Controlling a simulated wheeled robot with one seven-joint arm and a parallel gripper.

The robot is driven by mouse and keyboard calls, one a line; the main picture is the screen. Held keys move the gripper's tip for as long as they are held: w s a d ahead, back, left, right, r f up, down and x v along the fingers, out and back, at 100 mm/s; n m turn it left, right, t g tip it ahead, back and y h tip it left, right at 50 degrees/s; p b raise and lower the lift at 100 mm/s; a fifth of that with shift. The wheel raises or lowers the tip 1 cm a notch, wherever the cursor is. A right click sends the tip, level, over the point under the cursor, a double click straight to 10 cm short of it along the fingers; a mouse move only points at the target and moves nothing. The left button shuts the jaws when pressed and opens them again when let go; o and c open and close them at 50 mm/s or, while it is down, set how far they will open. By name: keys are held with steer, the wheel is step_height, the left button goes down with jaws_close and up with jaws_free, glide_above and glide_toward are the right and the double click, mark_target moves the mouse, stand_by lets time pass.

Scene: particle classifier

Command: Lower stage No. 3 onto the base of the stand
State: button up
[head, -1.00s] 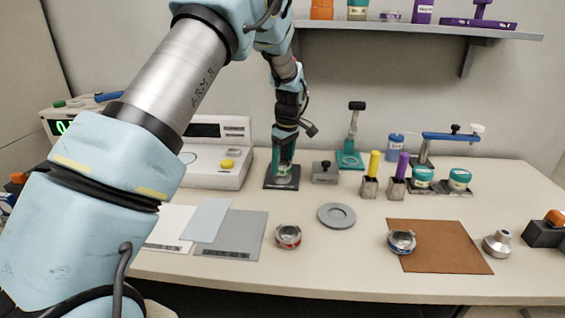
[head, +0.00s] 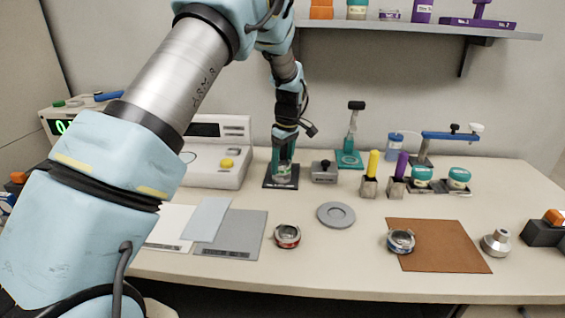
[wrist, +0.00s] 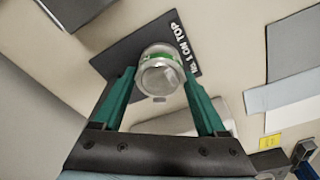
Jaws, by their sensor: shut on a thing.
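The stage with the green band (wrist: 160,68), a small round metal cup, sits between the teal fingers of my gripper (wrist: 159,84) in the wrist view. My gripper is shut on it. In the head view my gripper (head: 284,158) points down over the dark square base of the stand (head: 270,184). The base also shows in the wrist view (wrist: 118,60), with white lettering that reads partly "ON TOP". The stage is over the base; I cannot tell whether it touches. The fingers partly hide the stage in the head view.
A red-banded stage (head: 287,237) and a blue-banded stage (head: 401,242) stand at the front, the latter on a brown mat (head: 445,250). A grey ring dish (head: 336,223) lies between them. A white instrument (head: 230,175) stands close left of the base, a grey block (head: 324,177) close right.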

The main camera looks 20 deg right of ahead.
steer(key=shift+f, duration=0.45)
stand_by(0.3)
steer(key=o, duration=1.4)
steer(key=shift+o, duration=0.2)
steer(key=shift+r, duration=0.1)
step_height(320, 180, up, 10)
steer(key=s+r+b, duration=0.1)
steer(key=b, duration=0.1)
steer(key=s+a+m, duration=0.2)
steer(key=a+m, duration=0.1)
steer(key=a, duration=1.9)
steer(key=s+a+f+m, duration=0.1)
steer(key=s+a, duration=0.6)
steer(key=s+a+f+m, duration=0.2)
steer(key=s+a, duration=0.5)
steer(key=a, duration=0.1)
steer(key=shift+s+a+f+m+h, duration=0.2)
steer(key=shift+f+m+h, duration=0.1)
steer(key=shift+h, duration=0.1)
